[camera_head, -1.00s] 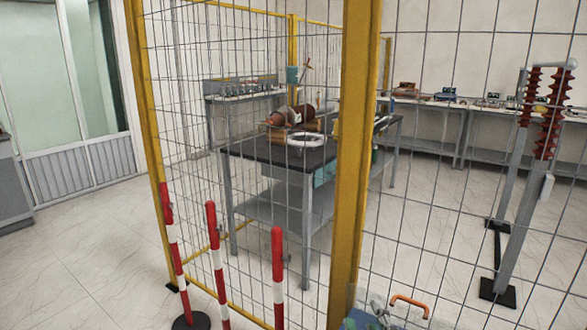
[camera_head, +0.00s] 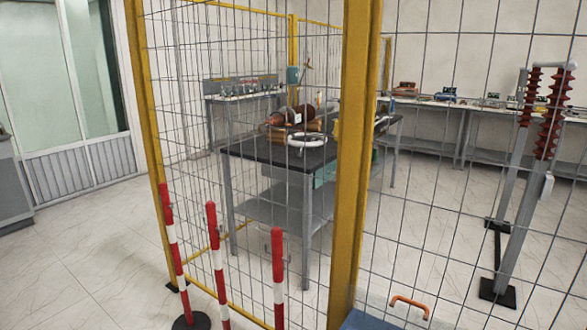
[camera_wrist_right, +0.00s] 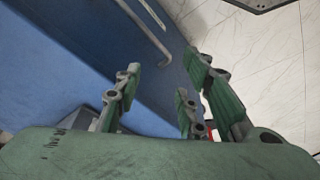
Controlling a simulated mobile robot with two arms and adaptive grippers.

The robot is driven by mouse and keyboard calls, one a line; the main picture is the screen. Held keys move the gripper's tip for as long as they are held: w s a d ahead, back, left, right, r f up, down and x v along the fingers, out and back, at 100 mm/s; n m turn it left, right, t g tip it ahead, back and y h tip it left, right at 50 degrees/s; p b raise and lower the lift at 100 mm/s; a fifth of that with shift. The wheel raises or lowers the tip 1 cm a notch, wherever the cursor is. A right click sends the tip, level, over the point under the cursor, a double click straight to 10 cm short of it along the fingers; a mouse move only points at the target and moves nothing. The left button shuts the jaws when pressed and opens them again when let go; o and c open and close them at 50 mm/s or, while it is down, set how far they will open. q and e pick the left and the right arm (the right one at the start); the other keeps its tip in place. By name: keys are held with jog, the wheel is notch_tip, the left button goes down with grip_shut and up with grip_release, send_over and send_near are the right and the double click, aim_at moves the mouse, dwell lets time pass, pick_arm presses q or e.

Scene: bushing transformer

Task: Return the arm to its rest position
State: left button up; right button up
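My right gripper (camera_wrist_right: 158,90) shows in the right wrist view with its green-padded fingers spread apart. Nothing is between them. A blue surface (camera_wrist_right: 55,60) lies beyond the fingers, and a pale bent rod (camera_wrist_right: 148,32) runs in front of it. I cannot tell how far the fingers are from either. In the head view neither gripper shows. A blue panel (camera_head: 368,321) shows at the bottom edge, beside an orange handle (camera_head: 409,304). My left gripper is out of view.
A yellow-framed mesh fence (camera_head: 353,160) stands ahead, with red-and-white posts (camera_head: 278,275) before it. Behind it is a black-topped table (camera_head: 262,153) with a brown bushing (camera_head: 281,118). Ribbed red insulators (camera_head: 553,115) stand right. Open floor (camera_head: 90,265) lies left.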

jog(key=s+d+f+g+p, duration=0.1)
jog(key=s+f, duration=0.4)
jog(key=f, duration=0.8)
jog(key=s+f+g, duration=0.1)
jog(key=s+f, duration=0.4)
jog(key=f, duration=0.8)
jog(key=s+d+f, duration=0.2)
jog(key=s+f, duration=0.4)
jog(key=s, duration=0.4)
jog(key=shift+d+f, duration=0.15)
jog(key=shift+f, duration=0.05)
jog(key=shift+s, duration=0.1)
jog(key=shift+c, duration=0.6)
